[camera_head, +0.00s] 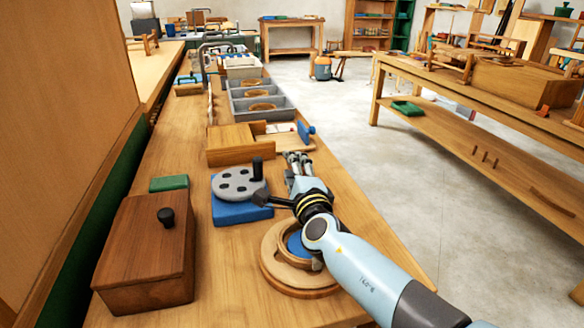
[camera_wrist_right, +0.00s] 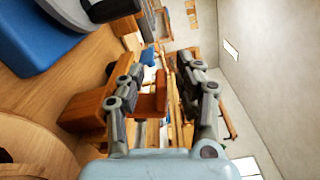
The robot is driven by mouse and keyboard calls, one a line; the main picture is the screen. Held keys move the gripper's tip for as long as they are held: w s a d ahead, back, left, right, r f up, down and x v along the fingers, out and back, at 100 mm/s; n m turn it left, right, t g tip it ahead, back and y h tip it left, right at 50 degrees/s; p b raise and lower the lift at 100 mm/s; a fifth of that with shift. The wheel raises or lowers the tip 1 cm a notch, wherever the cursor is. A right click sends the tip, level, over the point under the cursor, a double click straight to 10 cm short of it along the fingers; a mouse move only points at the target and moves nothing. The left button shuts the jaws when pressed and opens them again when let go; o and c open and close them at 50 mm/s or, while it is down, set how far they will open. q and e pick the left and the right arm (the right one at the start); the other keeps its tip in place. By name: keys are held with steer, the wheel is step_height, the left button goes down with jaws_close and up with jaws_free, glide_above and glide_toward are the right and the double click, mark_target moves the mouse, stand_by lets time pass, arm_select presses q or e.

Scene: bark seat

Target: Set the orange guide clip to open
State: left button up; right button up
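I cannot make out the orange guide clip for certain in either view. In the right wrist view, an orange-brown upright piece (camera_wrist_right: 152,106) shows between my fingers, beyond them; I cannot tell if it is the clip. My right gripper (camera_head: 298,159) reaches forward over the bench, just right of a grey disc with a black knob. Its fingers stand apart in the wrist view (camera_wrist_right: 160,78), with nothing visibly held. It hides part of the bench near the wooden box (camera_head: 232,155). My left gripper is not in view.
The grey disc (camera_head: 238,184) sits on a blue base (camera_head: 240,212). A brown lidded box (camera_head: 145,250) stands at the left front, a round wooden ring (camera_head: 272,262) under my right arm. Grey trays (camera_head: 262,100) lie farther back. The blue handle (camera_head: 306,132) is beyond my gripper.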

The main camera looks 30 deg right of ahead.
steer(key=v, duration=1.1)
steer(key=shift+s, duration=0.25)
